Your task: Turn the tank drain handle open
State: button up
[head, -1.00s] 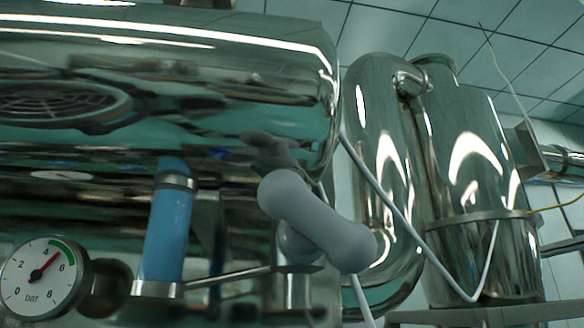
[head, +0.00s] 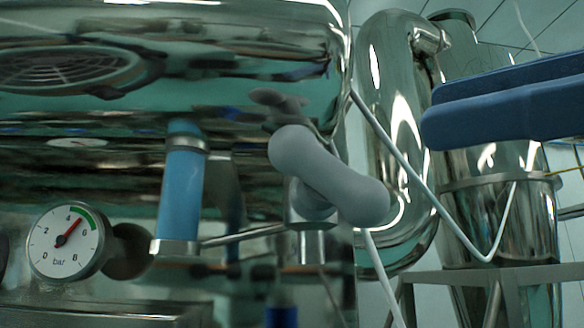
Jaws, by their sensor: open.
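The drain handle (head: 328,178) is a grey, round-ended bar below the right end of the shiny steel tank (head: 240,80). It slants from upper left to lower right, on a short metal valve stem (head: 308,240). My gripper (head: 432,112) enters from the right with two blue fingers, seen nearly edge-on, one partly behind the other. It is open and its tips are up and right of the handle, apart from it in the picture. The gap between the fingers is hard to judge.
A blue-sleeved pipe (head: 182,195) stands left of the handle, and a pressure gauge (head: 66,241) is at lower left. A thin white tube (head: 410,215) runs between handle and gripper. A curved steel pipe (head: 385,90) and cylinder (head: 520,220) stand behind.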

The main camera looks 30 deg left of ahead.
aim_at(295, 171)
jog(key=shift+h, duration=0.4)
jog(key=a, duration=0.4)
jog(key=w+a, duration=0.1)
jog(key=a, duration=0.3)
jog(key=w+a+f, duration=0.1)
jog(key=a, duration=0.3)
jog(key=shift+a, duration=0.35)
grip_shut()
